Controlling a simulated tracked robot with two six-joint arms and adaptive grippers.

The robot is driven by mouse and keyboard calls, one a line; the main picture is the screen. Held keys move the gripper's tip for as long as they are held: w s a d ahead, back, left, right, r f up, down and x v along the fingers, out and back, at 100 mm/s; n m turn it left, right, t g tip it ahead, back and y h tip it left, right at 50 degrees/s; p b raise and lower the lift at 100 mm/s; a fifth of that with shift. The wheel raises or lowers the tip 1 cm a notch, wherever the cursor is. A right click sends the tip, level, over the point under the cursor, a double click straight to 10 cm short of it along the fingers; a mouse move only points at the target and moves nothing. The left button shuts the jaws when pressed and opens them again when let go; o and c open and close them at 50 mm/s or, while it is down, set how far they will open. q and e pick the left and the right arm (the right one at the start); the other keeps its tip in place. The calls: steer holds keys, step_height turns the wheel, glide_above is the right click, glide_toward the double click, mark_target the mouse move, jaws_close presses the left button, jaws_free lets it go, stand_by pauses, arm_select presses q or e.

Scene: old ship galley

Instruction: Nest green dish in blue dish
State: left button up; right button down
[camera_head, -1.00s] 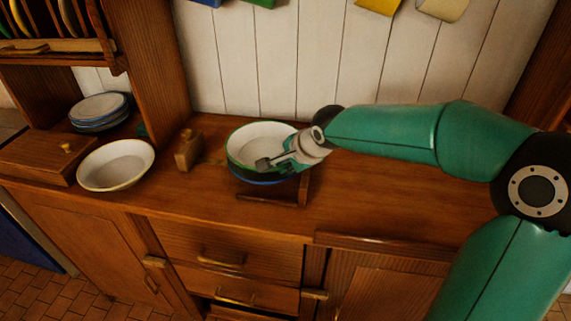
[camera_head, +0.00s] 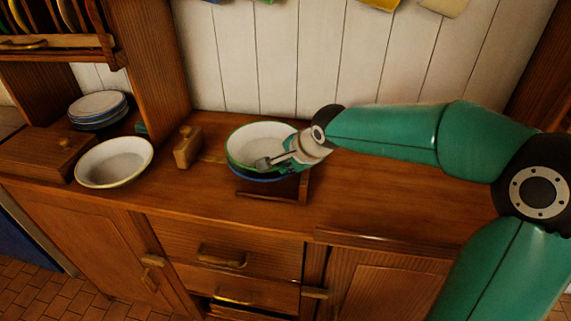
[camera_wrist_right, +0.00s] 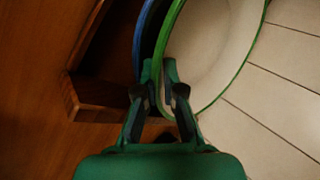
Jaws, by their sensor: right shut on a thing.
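The green dish (camera_head: 262,140) is white inside with a green rim. It sits in or just above the blue dish (camera_head: 250,175), whose blue rim shows below it at the front. My right gripper (camera_head: 272,163) is shut on the near right rim of the green dish. In the right wrist view the fingers (camera_wrist_right: 162,82) pinch the green dish's wall (camera_wrist_right: 205,60), with the blue dish's rim (camera_wrist_right: 143,35) beside it on the left. I cannot tell whether the green dish rests fully on the blue one. My left gripper is out of view.
A wooden tray or stand (camera_head: 270,192) lies under the dishes. A cream bowl (camera_head: 115,161) and a wooden block (camera_head: 187,147) stand to the left. Blue-rimmed plates (camera_head: 98,108) are stacked at the back left. The counter right of the dishes is clear below my arm.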

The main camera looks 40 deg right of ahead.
steer(key=shift+f, duration=0.1)
steer(key=c, duration=1.3)
jaws_free()
steer(key=shift+o, duration=0.4)
steer(key=shift+f, duration=0.15)
steer(key=shift+r, duration=0.2)
steer(key=shift+r+p, duration=2.5)
steer(key=shift+r, duration=1.5)
